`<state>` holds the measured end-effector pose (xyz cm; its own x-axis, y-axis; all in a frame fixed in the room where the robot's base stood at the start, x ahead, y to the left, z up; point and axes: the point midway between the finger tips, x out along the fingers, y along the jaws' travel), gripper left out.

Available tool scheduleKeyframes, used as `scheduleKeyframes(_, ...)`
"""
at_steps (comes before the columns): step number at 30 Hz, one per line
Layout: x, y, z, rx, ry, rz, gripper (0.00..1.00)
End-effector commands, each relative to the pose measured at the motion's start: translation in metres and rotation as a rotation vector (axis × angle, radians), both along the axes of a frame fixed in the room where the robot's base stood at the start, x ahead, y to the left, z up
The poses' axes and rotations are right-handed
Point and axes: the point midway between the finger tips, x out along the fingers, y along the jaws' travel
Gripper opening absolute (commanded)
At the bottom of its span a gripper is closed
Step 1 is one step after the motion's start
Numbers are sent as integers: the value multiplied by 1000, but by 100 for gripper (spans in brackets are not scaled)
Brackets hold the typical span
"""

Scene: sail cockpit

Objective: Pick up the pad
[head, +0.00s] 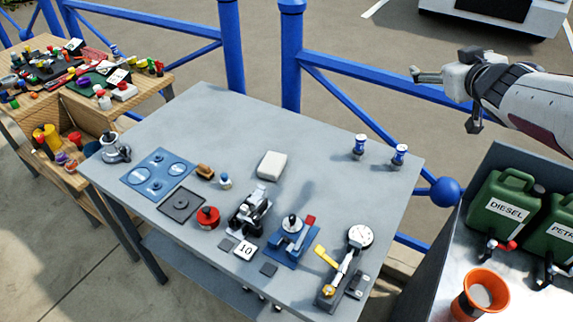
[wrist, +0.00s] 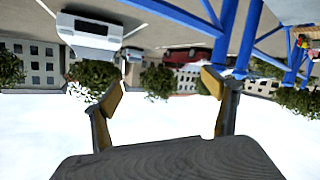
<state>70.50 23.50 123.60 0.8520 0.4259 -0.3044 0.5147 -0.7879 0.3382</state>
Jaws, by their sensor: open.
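A white, rounded block that looks like the pad (head: 272,165) lies flat on the grey table, right of the table's middle toward the back in the head view. Small dark square pieces (head: 268,269) also lie near the front edge, so I cannot be certain which thing is the pad. My gripper (head: 444,100) is up at the right, beyond the table's right edge and well away from the white block. Its two fingers are spread and empty in the wrist view (wrist: 163,80), which shows outdoor background and no pad.
The grey table (head: 215,110) carries a blue plate (head: 157,174), a dark square tray (head: 181,204), a red round item (head: 207,217), a dial gauge (head: 360,236) and two small blue-white items (head: 359,146). Blue railings (head: 390,80) stand behind. Green cans (head: 500,203) stand at right.

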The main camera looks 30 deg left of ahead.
Motion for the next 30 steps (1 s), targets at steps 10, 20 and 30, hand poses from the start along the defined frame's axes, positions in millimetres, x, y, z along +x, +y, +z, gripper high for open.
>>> scheduleKeyframes(10, 15, 97, -50, 12, 1, 264, 86)
scheduleKeyframes(20, 0, 179, -116, 19, 54, 526, 86)
scheduleKeyframes(30, -43, 245, -201, 14, 165, 795, 86)
